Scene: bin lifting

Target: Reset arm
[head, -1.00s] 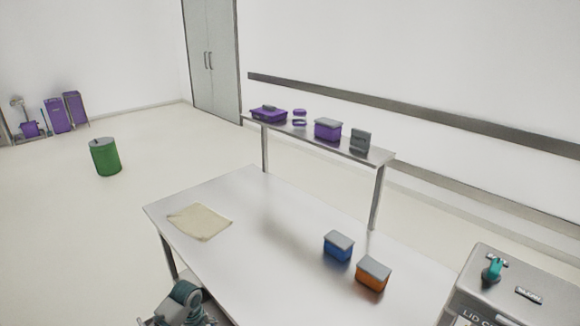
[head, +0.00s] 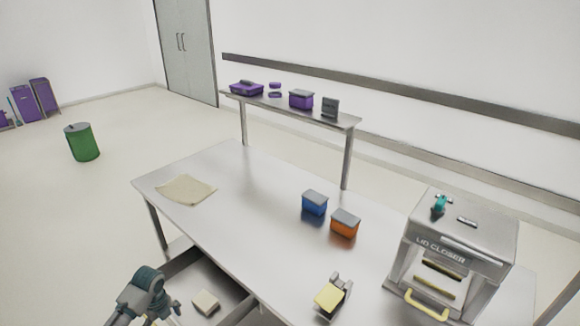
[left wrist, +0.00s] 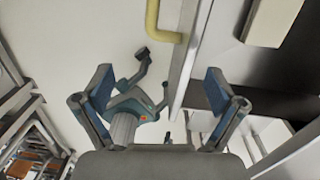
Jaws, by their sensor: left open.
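My left arm (head: 145,292) comes in at the bottom left of the head view, beside the front edge of the steel table (head: 250,215). Its gripper is not clear there. In the left wrist view, my left gripper (left wrist: 160,78) has its two blue-padded fingers wide apart, and nothing is held between them. A yellow handle (left wrist: 160,28) shows beyond the fingers at the top. A pale block (left wrist: 271,18) lies at the upper right. My right gripper is in neither view.
An open drawer (head: 240,306) under the table holds a pale block (head: 206,303). Blue (head: 315,204) and orange (head: 344,226) lidded bins, a cloth (head: 186,190), a yellow-topped item (head: 329,297) and the lid closer (head: 462,245) are on the table. A raised shelf (head: 350,121) stands behind.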

